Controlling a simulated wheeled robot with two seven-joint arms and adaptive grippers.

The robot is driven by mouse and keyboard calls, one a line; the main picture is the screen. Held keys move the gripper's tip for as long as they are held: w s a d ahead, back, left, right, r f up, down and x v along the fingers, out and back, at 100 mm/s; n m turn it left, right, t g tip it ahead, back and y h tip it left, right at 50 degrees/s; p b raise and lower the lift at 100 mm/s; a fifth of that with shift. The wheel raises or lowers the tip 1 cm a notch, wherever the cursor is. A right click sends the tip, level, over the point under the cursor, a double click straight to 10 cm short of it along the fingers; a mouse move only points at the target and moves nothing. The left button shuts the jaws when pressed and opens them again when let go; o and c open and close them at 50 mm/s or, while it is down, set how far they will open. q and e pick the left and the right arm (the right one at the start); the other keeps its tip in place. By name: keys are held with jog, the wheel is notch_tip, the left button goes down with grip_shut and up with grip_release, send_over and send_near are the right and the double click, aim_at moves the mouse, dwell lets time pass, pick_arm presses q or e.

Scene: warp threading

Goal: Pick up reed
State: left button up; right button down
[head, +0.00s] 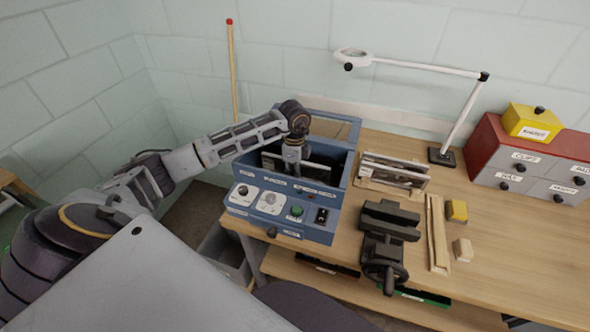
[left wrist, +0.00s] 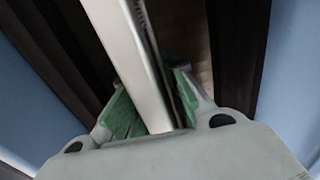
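The reed, a long pale metal bar with a dark toothed edge, shows in the left wrist view (left wrist: 130,50) running between my left fingers. In the head view the reed (head: 318,168) lies inside the open blue box machine (head: 338,208), partly hidden by my gripper. My left gripper (head: 296,172) reaches down into the box from above. In the left wrist view the green-padded fingers (left wrist: 160,100) lean in against both sides of the reed, closed on it. I cannot tell whether the reed is clear of the box floor. My right gripper is not in view.
A rack of plates (head: 393,174) stands right of the box, with a black vise (head: 386,240) in front. Wooden strips (head: 437,235) and a yellow block (head: 457,210) lie further right. A lamp (head: 440,155) and red-topped drawers (head: 530,165) stand at the back.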

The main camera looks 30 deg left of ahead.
pick_arm(q)
grip_shut()
jog(key=shift+r, duration=0.2)
jog(key=shift+r, duration=0.9)
notch_tip(320, 180, up, 16)
jog(key=b, duration=0.1)
jog(key=shift+b, duration=0.35)
jog(key=shift+w, duration=0.1)
